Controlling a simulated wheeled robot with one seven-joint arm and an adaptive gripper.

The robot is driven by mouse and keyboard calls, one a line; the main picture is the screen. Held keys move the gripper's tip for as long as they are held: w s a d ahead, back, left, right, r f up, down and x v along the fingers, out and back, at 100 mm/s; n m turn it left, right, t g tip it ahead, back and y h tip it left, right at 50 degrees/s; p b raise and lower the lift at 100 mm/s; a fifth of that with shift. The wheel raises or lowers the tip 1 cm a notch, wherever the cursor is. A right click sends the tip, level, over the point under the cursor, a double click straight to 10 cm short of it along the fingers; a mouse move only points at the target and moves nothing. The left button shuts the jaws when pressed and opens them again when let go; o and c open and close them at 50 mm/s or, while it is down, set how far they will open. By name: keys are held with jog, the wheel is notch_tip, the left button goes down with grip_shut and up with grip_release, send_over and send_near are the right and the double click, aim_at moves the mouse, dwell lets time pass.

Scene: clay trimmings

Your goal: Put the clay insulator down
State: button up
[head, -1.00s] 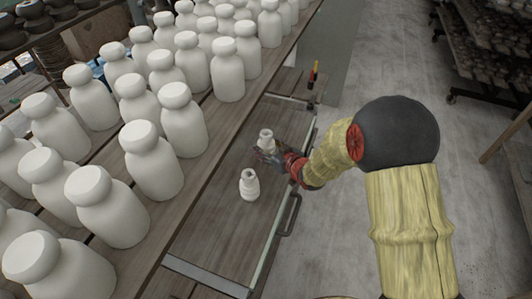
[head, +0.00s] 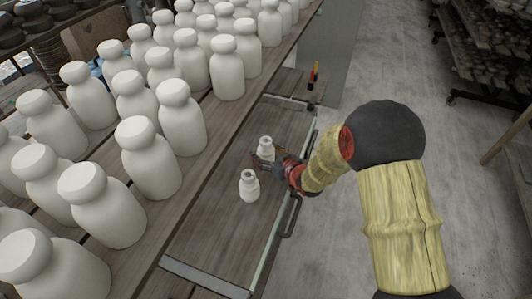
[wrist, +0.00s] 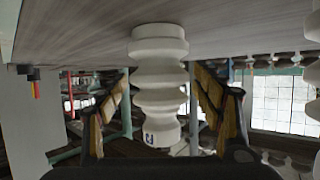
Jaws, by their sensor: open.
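A white ribbed clay insulator (head: 266,146) stands upright on the wooden top of a low cart (head: 215,235). My gripper (head: 264,161) is low beside it, on its near right side. In the wrist view, which looks upside down, the insulator (wrist: 158,72) stands between the two open fingers (wrist: 161,88), with a gap showing on each side. Its base meets the wooden surface. A second white insulator (head: 249,187) stands upright on the same surface, a little nearer and to the left.
A long wooden shelf (head: 222,118) with many large white bottle-shaped pieces runs along the left, above the cart. A red-and-yellow tool (head: 313,75) stands beyond the cart. The cart has a metal side handle (head: 291,215).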

dwell(0.3)
jog(key=shift+r, duration=0.25)
jog(key=p+v, duration=0.2)
jog(key=v, duration=1)
jog(key=shift+f, duration=0.2)
jog(key=s+d+r+m+g+h, duration=0.1)
jog(key=s+d+r+m+h, duration=0.2)
jog(key=d+r, duration=0.45)
jog(key=s+d+r+m+h, duration=0.1)
jog(key=s+d+r+h, duration=0.25)
jog(key=d+r, duration=0.35)
jog(key=s+r+g, duration=0.1)
jog(key=s+r, duration=0.1)
jog(key=s, duration=0.5)
jog(key=s+r+m+g, duration=0.1)
jog(key=s+r+g, duration=0.1)
jog(key=s, duration=0.5)
jog(key=s+a+r+m+g, duration=0.1)
jog(key=s+r, duration=0.2)
jog(key=s, duration=0.5)
jog(key=shift+s+r+g+h, duration=0.1)
jog(key=shift+r+g+h, duration=0.05)
jog(key=shift+g+h, duration=0.2)
